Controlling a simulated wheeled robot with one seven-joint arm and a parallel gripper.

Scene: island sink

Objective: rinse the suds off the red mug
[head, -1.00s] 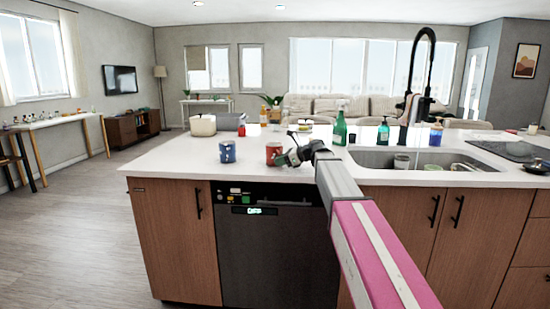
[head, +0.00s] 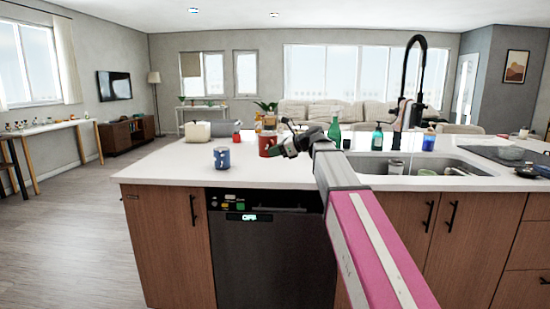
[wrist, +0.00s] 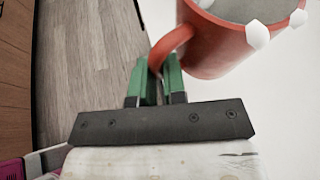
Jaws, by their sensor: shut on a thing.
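The red mug (head: 266,146) is at the left end of my gripper (head: 284,147) in the head view, above the white counter. In the wrist view the mug (wrist: 215,48) fills the top right, with white suds blobs on its rim. My gripper (wrist: 155,78) is shut on the mug's handle, its green fingers on either side. The sink (head: 365,166) is to the right of my arm. A black tall faucet (head: 409,82) rises behind it. The mug's far side is hidden.
A blue mug (head: 221,157) stands on the counter (head: 170,167) to the left. A green bottle (head: 335,131), a teal bottle (head: 377,140) and a blue bottle (head: 429,139) stand behind the sink. A cream container (head: 197,132) stands at the back left. The front left counter is clear.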

